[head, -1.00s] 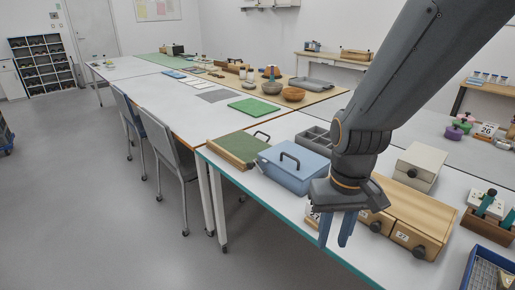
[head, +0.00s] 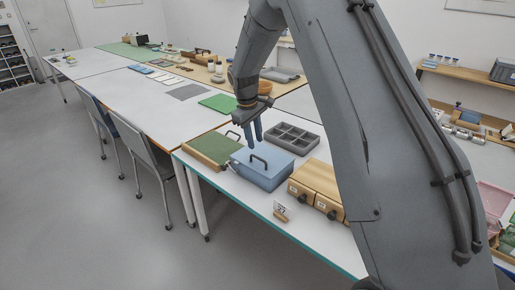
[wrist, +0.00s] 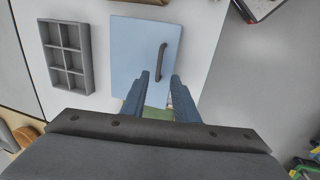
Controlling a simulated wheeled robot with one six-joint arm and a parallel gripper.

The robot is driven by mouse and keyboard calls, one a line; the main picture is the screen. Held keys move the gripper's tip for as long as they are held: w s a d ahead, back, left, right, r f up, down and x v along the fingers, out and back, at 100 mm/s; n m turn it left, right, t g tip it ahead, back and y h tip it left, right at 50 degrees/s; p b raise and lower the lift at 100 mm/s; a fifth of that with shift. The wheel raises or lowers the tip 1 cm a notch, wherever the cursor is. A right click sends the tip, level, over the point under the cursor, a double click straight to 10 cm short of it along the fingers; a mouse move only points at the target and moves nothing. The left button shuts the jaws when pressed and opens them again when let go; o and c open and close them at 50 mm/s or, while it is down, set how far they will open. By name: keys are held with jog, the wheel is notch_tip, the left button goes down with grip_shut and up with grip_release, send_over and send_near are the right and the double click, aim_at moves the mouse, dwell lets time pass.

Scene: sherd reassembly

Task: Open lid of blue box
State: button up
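The blue box (head: 262,172) stands on the near table with its lid (head: 270,158) closed. A dark bar handle (head: 258,160) is on the lid. The lid also fills the upper middle of the wrist view (wrist: 135,45), with its handle (wrist: 161,62) ahead of the fingers. My gripper (head: 254,138) is over the box in the head view, pointing down. Its two blue fingers are apart and empty (wrist: 158,85), with the handle roughly in line with the gap between them. I cannot tell the exact height above the handle.
Wooden drawers (head: 318,186) stand to the right. A small number card (head: 281,211) stands in front. The table's front edge is close to the box.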

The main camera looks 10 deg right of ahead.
jog(key=p, duration=0.3)
send_over(257, 166)
jog(key=shift+f, duration=3.8)
jog(key=shift+c, duration=0.2)
grip_shut()
